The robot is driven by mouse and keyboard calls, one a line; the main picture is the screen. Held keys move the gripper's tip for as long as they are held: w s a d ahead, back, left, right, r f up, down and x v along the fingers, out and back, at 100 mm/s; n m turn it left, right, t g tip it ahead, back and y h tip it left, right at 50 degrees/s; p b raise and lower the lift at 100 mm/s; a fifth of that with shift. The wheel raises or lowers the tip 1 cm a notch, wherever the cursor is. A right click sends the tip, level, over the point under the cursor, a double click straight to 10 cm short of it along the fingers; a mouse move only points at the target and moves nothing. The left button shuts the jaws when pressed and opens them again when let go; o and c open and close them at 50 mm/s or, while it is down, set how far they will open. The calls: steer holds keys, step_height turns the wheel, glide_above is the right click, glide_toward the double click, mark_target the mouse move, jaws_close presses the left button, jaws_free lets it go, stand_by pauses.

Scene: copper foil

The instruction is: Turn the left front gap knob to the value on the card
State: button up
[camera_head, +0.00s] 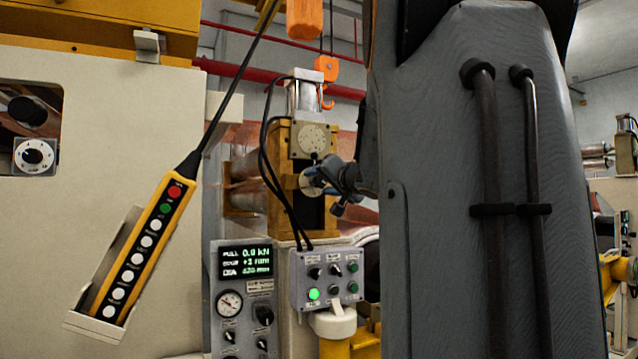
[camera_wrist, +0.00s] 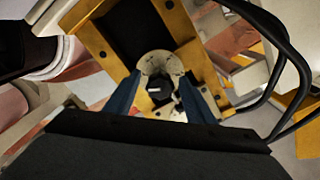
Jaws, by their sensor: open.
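The gap knob, small and dark with a pale mark, shows in the wrist view (camera_wrist: 159,89) on a pale round dial plate (camera_wrist: 158,64). The plate is fixed to a yellow block (camera_wrist: 92,37). My gripper (camera_wrist: 160,97) is open, with one blue finger on each side of the knob; I cannot tell whether they touch it. In the head view my gripper (camera_head: 314,180) is in front of the lower pale dial (camera_head: 306,184) on the yellow block (camera_head: 284,205) and partly hides it. I cannot make out a value card.
Black cables (camera_head: 268,165) hang left of the block, close to my gripper. A grey button box (camera_head: 328,279) and a display panel (camera_head: 245,262) stand below. A yellow pendant (camera_head: 142,248) hangs at left. An orange hook (camera_head: 327,70) hangs above. My arm hides much of the right.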

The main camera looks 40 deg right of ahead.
steer(key=c, duration=1)
steer(key=shift+n+p, duration=0.3)
steer(key=shift+n, duration=0.1)
steer(key=n+p, duration=0.2)
steer(key=n, duration=0.2)
steer(key=shift+n, duration=0.4)
steer(key=n, duration=0.6)
steer(key=shift+d+f+p, duration=0.1)
steer(key=shift+p, duration=0.25)
